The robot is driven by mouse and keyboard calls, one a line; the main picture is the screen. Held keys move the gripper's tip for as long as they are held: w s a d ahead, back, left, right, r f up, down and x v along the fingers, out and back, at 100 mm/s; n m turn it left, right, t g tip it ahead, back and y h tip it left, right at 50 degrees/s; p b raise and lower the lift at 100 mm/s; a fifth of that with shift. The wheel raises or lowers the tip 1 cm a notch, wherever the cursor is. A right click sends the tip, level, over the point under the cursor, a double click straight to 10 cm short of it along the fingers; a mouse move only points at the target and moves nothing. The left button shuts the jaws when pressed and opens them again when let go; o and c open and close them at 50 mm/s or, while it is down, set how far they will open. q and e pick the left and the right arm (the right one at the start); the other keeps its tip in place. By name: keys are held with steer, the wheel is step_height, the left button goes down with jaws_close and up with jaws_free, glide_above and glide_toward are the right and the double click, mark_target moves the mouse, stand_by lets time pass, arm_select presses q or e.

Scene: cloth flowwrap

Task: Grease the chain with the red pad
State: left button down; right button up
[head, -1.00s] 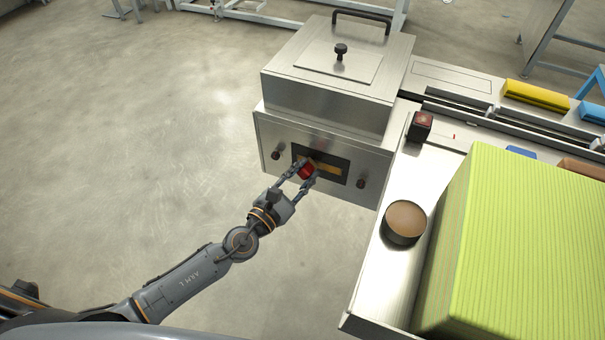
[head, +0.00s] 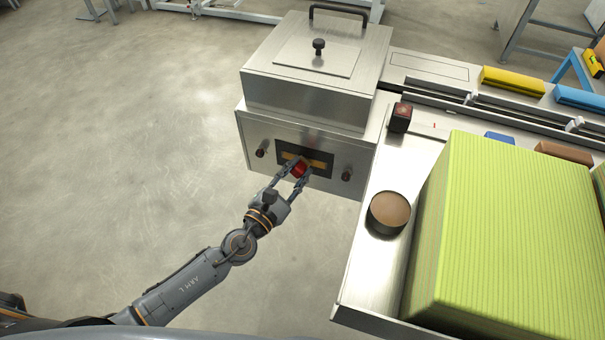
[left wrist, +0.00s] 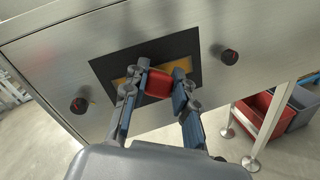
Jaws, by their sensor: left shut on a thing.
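My left gripper (head: 293,172) is shut on the red pad (head: 299,169), at the dark opening (head: 318,172) in the front of the steel machine box (head: 262,130). In the left wrist view the red pad (left wrist: 158,84) sits between the two fingers, in front of a brass-coloured strip (left wrist: 182,64) inside the black-edged opening. I cannot tell whether the pad touches the strip. No chain can be made out clearly. My right gripper is not in view.
A dark knob stands on each side of the opening. A round brown-topped tin (head: 389,210) and a small dark block with a red top (head: 400,117) stand on the steel table (head: 375,265). A large green-yellow striped block (head: 500,230) fills its right side. Open floor lies left.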

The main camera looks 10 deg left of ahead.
arm_select(q)
steer(key=shift+w+a, duration=0.25)
steer(key=shift+a, duration=0.8)
steer(key=shift+s, duration=0.1)
steer(key=v, duration=0.3)
steer(key=d+b+v, duration=0.1)
steer(key=v, duration=0.1)
steer(key=shift+s, duration=0.55)
steer(key=shift+d+v, duration=0.15)
steer(key=shift+v, duration=0.6)
steer(key=shift+d+v, duration=0.15)
steer(key=shift+v, duration=0.6)
